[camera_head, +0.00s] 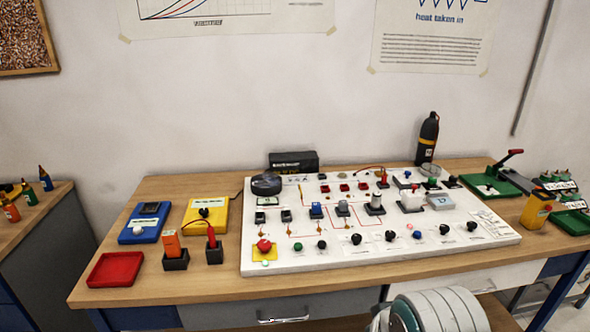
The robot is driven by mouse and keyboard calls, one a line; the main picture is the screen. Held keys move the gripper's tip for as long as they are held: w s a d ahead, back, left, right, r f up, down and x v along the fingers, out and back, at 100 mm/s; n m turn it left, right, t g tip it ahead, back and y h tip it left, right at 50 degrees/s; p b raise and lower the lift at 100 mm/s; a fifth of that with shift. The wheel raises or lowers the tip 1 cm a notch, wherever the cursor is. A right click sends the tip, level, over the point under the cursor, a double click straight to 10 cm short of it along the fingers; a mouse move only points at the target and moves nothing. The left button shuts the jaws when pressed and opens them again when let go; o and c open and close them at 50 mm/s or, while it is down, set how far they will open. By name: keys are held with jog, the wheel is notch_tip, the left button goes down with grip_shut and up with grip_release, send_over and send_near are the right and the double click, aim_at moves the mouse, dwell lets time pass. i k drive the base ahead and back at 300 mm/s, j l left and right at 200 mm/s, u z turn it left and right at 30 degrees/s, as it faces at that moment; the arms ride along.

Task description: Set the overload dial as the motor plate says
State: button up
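A white rig board (375,262) lies on the wooden bench with switches, lamps and knobs on it. Several black knobs (356,239) sit along its front edge; more stand further right (443,230). I cannot tell which is the overload dial, and their settings are too small to read. A round dark device (266,184) sits at the board's back left corner. A white printed label (490,228) lies at the board's right end; its text is unreadable, and I cannot tell whether it is the motor plate. My gripper is out of view; a rounded white part, probably my arm, shows at the bottom right.
A red tray (115,270), a blue meter (146,223) and a yellow box (205,215) stand left of the board. A black bottle (428,138) stands behind it. A green base with a lever (497,178) is at right. Bare bench lies along the front edge.

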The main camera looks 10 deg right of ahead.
aim_at(390, 234)
jog(key=i, duration=0.95)
